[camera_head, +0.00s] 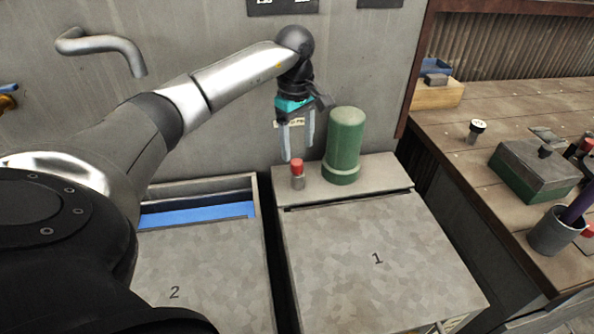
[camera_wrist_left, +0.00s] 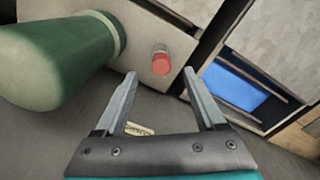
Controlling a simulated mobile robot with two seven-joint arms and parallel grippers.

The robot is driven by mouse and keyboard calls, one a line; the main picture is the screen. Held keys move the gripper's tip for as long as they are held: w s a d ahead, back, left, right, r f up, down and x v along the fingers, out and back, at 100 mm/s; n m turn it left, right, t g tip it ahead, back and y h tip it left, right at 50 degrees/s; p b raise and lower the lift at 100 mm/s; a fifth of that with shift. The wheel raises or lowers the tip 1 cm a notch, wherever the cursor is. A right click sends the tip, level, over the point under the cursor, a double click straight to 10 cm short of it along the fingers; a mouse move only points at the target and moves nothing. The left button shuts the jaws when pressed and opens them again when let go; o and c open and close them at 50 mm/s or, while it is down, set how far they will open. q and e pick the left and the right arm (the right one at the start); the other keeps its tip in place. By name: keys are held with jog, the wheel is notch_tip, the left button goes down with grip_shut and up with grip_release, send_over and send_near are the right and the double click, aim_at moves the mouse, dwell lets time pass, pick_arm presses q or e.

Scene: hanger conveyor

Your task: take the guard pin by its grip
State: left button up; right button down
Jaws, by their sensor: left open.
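The guard pin appears to be the small upright piece with a red grip (camera_head: 297,166) and a grey lower part, on the ledge behind the panel marked 1. In the left wrist view its red grip (camera_wrist_left: 160,64) shows just beyond and between the fingertips. My left gripper (camera_head: 298,149) is open and empty, pointing down just above the red grip. In the left wrist view its two fingers (camera_wrist_left: 160,74) are spread wide. I cannot tell whether they reach down beside the grip. My right gripper is not in view.
A green cylinder (camera_head: 343,145) stands close to the right of the pin; it fills the upper left of the left wrist view (camera_wrist_left: 55,60). A blue-lined bay (camera_head: 195,214) lies left, above the panel marked 2. A cluttered wooden bench (camera_head: 460,150) is at right.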

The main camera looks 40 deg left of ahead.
aim_at(297, 162)
pick_arm(q)
notch_tip(297, 162, down, 7)
jog(key=shift+a+r+b, duration=0.15)
jog(key=shift+r+b, duration=0.05)
jog(key=shift+b, duration=0.15)
grip_shut()
dwell(0.6)
